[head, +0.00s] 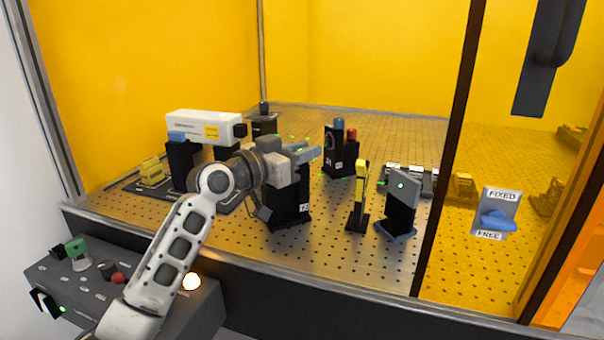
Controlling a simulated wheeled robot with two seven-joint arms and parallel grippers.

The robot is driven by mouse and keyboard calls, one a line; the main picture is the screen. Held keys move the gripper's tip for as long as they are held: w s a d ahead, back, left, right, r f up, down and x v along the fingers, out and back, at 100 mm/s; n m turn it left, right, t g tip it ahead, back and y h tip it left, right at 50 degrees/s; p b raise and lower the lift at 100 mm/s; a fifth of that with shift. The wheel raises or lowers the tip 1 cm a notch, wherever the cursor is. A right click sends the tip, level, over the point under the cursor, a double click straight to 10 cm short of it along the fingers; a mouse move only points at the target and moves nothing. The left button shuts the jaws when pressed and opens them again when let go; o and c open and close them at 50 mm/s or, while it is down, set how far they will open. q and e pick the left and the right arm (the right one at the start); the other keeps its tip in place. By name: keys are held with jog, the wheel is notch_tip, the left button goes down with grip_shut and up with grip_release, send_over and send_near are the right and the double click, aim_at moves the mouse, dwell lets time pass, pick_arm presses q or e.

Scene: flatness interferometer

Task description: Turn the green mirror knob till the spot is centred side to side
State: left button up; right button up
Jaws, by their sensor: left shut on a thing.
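My left gripper (302,154) reaches over the optical table and is shut at the top of a black mirror mount (289,207). The green knob it grips is mostly hidden by the fingers; only small green glints show around them. A grey target plate (404,204) stands tilted on a black post to the right. A bright green spot (400,185) shows on it, near the middle; at this size I cannot tell whether it is exactly centred side to side. My right gripper is not in view.
A white laser box (200,126) stands behind my left arm. A black mount with blue and red knobs (340,150) is farther back, and a yellow-edged plate (360,190) stands before the target. A dark frame post and a FIXED/FREE switch (497,212) are at right.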

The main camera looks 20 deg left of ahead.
pick_arm(q)
jog(key=shift+f+m+g+h+b, duration=0.15)
jog(key=shift+m+g+h+b, duration=0.15)
jog(key=shift+m+h+b, duration=0.25)
jog(key=shift+r, duration=0.2)
jog(key=o, duration=1)
jog(key=shift+c, duration=0.2)
